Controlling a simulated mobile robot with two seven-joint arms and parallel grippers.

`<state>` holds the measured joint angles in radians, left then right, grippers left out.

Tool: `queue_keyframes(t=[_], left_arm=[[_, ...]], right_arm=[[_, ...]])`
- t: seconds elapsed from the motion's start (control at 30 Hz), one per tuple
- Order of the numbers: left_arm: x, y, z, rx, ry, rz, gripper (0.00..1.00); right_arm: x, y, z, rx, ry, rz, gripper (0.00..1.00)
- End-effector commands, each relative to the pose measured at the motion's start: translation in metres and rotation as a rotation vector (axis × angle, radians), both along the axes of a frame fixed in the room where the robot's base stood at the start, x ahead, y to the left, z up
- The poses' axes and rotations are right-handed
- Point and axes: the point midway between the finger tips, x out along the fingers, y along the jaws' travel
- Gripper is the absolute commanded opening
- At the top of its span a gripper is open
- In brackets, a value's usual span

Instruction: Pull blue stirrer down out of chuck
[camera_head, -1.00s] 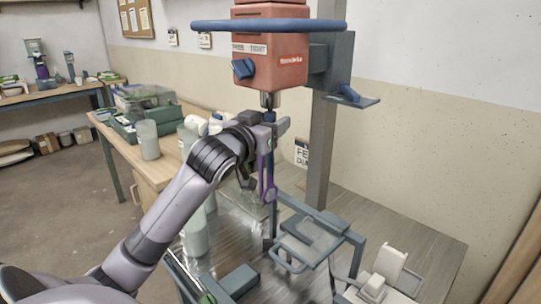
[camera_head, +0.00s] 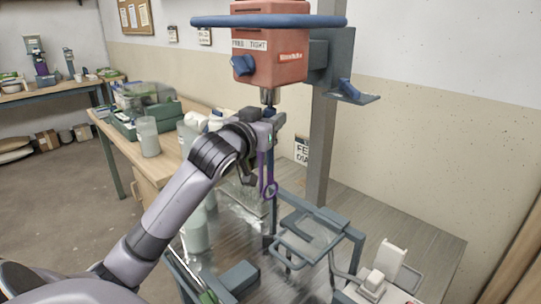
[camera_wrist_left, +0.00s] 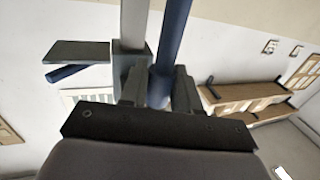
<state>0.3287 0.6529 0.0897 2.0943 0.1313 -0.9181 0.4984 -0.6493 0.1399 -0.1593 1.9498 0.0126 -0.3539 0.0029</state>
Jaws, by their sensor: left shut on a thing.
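The blue stirrer (camera_head: 271,113) hangs upright under the steel chuck (camera_head: 267,97) of the red mixer head (camera_head: 275,62). Its top end is right at the chuck's lower end; I cannot tell how much of it is inside. Its lower shaft (camera_head: 272,212) shows below my gripper. My left gripper (camera_head: 274,120) is shut on the shaft just under the chuck. In the left wrist view the blue shaft (camera_wrist_left: 173,42) runs between the two dark fingers (camera_wrist_left: 170,88). The chuck is not clear there. My right gripper is not in view.
A grey column (camera_head: 321,150) stands behind the stirrer. A purple looped piece (camera_head: 269,188) hangs in front of the shaft. A blue-grey frame (camera_head: 320,235) and a white holder (camera_head: 391,260) are to the lower right. Cloudy containers (camera_head: 195,232) stand left of the shaft.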

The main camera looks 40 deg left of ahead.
Motion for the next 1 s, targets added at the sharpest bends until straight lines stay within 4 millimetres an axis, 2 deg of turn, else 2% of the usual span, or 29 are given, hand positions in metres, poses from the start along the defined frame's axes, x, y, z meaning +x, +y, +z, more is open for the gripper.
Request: queue_keyframes(t=[1.0], left_arm=[[0.0,0.0,-0.024,-0.001,0.001,0.0,0.0]], right_arm=[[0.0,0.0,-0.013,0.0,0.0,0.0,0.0]])
